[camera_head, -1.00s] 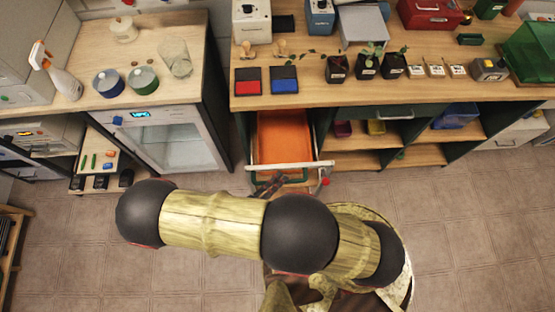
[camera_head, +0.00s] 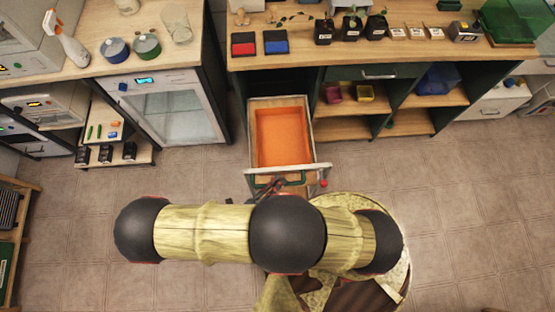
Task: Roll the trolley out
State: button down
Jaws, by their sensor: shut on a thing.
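The trolley (camera_head: 317,160) has a pale frame and rim around an orange tray (camera_head: 282,137). It stands mostly out on the tiled floor in front of the dark bay under the counter, its back end near the bay's opening. A pale bar crosses its front, with a green-edged part and a small red piece below. My gripper (camera_head: 272,188) is at the trolley's front and is shut on its front bar. The fingers are dark and small here, and my arm hides part of the front end.
The wooden counter (camera_head: 400,56) runs along the back, with potted seedlings on it. Left of the bay stands a glass-doored cabinet (camera_head: 165,115); open shelves (camera_head: 415,122) are on the right. A wooden rack (camera_head: 15,225) is at the far left. Floor on both sides is clear.

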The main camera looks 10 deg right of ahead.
jog(key=shift+s+f, duration=0.1)
jog(key=c, duration=2)
grip_release()
jog(key=shift+o, duration=0.8)
jog(key=shift+r, duration=0.2)
